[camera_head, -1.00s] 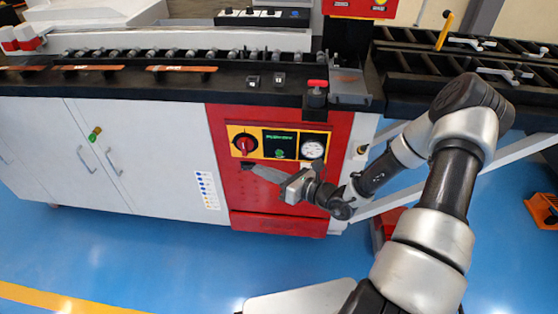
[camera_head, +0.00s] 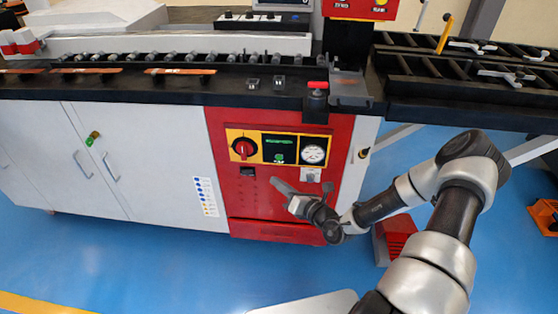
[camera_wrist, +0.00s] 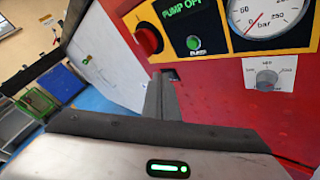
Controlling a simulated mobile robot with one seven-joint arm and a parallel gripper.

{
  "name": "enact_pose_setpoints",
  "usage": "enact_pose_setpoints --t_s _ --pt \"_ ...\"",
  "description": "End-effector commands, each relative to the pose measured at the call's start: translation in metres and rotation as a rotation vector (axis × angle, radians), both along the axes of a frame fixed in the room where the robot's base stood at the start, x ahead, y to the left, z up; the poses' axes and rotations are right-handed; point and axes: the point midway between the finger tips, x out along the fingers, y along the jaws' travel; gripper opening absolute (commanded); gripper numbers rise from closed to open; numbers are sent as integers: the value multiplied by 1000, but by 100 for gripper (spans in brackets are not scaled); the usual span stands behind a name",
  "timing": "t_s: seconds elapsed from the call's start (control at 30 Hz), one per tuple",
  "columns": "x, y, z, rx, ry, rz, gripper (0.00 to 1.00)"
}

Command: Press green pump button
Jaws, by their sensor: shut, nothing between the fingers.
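The green pump button (camera_head: 279,157) sits on the yellow-framed control panel of the red cabinet front, between a red rotary switch (camera_head: 243,149) and a round gauge (camera_head: 313,154). In the wrist view the button (camera_wrist: 193,43) glows green below a display (camera_wrist: 184,12) reading "PUMP OFF". My gripper (camera_head: 276,182) is below the panel, in front of the red face, with its fingers pointing up and left. Its fingers are shut and empty, and in the wrist view the fingertips (camera_wrist: 160,82) show below and left of the button, apart from it.
A small grey knob (camera_wrist: 266,80) is under the gauge. A dark recess (camera_head: 248,172) lies in the red face left of my fingers. White cabinet doors (camera_head: 110,155) stand to the left, and the black machine bed (camera_head: 200,90) overhangs above. Blue floor is free in front.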

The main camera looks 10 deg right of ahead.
Motion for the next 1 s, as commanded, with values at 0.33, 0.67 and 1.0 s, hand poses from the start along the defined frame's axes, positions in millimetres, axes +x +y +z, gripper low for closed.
enact_pose_setpoints --t_s 0.33,0.67,1.0 --pt "47 -15 -2 -3 -3 1 0" --pt "69 -22 0 0 0 0 0" --pt "69 -22 0 0 0 0 0"
